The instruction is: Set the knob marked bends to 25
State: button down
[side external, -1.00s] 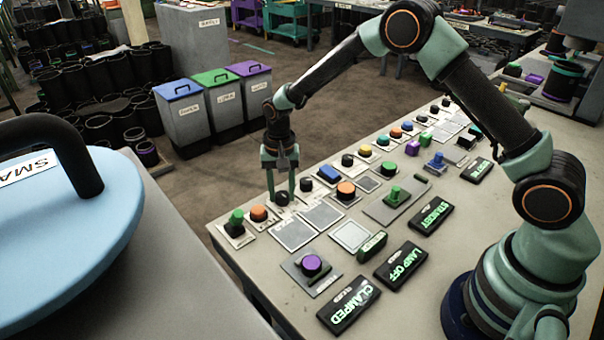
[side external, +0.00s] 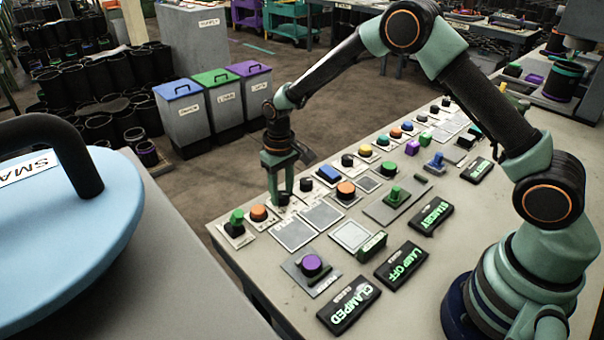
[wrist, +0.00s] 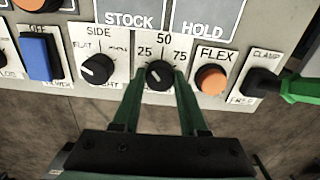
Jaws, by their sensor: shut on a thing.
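A round black knob (wrist: 160,75) stands between printed 25, 50 and 75 on a white plate in the wrist view. Its name label is hidden by my fingers. A short white mark shows on the knob, leaning toward the upper left, but its exact reading is hard to tell. My gripper (wrist: 161,82) is shut on this knob, with one green finger on each side. In the side external view, my gripper (side external: 281,196) points down onto the knob at the panel's far edge.
A black SIDE knob (wrist: 97,69) is just left of the held knob, and the orange FLEX button (wrist: 211,79) just right. A green-handled CLAMP switch (wrist: 262,83) lies further right. STOCK and HOLD plates lie above.

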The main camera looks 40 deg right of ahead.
aim_at(282, 194)
jog(key=shift+r+n, duration=0.1)
jog(key=shift+n, duration=1.8)
jog(key=shift+c, duration=2.2)
grip_release()
notch_tip(282, 194, up, 12)
